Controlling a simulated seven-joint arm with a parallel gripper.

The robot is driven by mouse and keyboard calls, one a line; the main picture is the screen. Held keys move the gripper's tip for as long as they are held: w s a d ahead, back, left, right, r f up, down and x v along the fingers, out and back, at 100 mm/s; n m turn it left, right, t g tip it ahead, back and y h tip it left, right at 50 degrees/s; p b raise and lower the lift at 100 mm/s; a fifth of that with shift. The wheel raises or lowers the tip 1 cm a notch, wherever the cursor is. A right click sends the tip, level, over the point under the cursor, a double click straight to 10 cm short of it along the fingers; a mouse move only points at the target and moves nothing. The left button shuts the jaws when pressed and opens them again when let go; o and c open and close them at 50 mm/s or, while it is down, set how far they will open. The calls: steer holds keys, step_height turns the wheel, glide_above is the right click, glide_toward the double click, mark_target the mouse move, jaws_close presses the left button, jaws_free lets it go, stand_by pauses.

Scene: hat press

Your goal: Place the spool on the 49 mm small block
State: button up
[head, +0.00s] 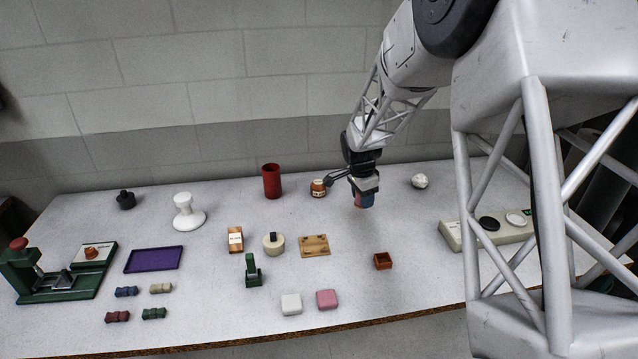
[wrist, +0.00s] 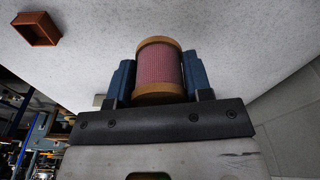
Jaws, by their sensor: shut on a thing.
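My gripper (head: 363,200) is shut on the spool (wrist: 158,72), which has pink-red thread between tan end discs. In the wrist view the spool sits between my two blue fingers. In the head view they hang above the table at the back right, and the spool is mostly hidden there. No size mark is readable, so I cannot tell which thing is the 49 mm small block. A pale round block (head: 270,248) with a dark top piece, a white block (head: 291,304) and a pink block (head: 327,299) stand left of my gripper, nearer the front.
A small open brown box (head: 382,261) stands in front of my gripper. A red cylinder (head: 271,181) and a jar (head: 318,188) stand to its left. A flat tan board (head: 314,246) lies mid-table. A green press (head: 62,275) stands far left, beside a purple tray (head: 153,259).

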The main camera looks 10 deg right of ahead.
steer(key=w+a+r, duration=0.2)
steer(key=a, duration=0.8)
steer(key=shift+w+r, duration=0.25)
steer(key=shift+r, duration=0.05)
steer(key=shift+w, duration=0.1)
glide_above(320, 181)
steer(key=shift+a+f, duration=0.25)
steer(key=shift+f, duration=0.55)
steer(key=shift+f, duration=1.75)
steer(key=shift+f, duration=0.1)
steer(key=o, duration=0.9)
